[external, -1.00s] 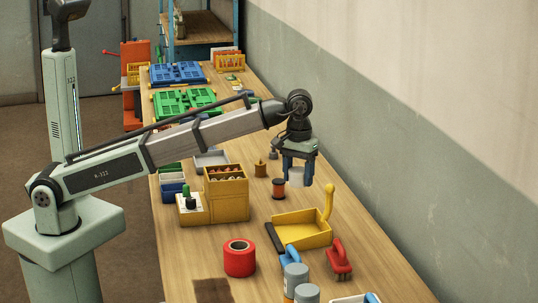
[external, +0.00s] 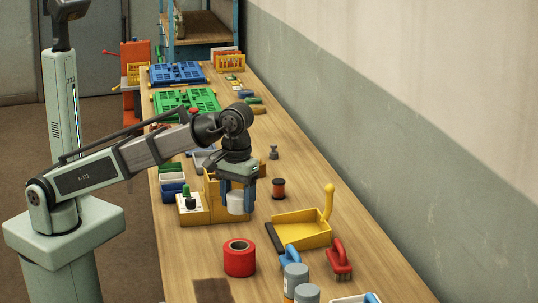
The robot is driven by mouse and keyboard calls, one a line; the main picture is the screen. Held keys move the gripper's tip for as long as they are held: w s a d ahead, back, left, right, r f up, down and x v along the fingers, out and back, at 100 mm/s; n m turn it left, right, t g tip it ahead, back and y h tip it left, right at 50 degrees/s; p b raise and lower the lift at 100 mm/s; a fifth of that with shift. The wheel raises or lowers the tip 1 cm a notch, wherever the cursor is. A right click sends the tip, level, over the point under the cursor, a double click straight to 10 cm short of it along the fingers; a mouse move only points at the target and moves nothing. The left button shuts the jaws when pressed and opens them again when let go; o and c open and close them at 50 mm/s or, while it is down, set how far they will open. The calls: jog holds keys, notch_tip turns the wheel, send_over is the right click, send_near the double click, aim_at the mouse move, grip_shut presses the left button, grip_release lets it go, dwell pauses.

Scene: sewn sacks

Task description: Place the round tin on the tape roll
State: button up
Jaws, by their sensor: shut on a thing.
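A white round tin (external: 236,203) is held between the blue fingers of my gripper (external: 237,201), in the air in front of the yellow box. The gripper is shut on the tin. The red tape roll (external: 239,259) lies flat on the table at the lower middle, its dark centre hole facing up. The tin is above and beyond the tape roll in the picture, apart from it. The gripper's fingers partly cover the tin's sides.
A yellow box (external: 204,214) with a green-topped item stands just behind the tin. A yellow dustpan (external: 300,230), a red brush (external: 340,259) and grey cans (external: 295,279) are to the right. A dark spool (external: 278,189) stands beyond. Table left of the roll is clear.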

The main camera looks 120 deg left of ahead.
aim_at(239, 245)
jog(key=shift+f, duration=4.85)
jog(key=shift+f, duration=0.1)
jog(key=o, duration=1.1)
jog(key=shift+r, duration=3.85)
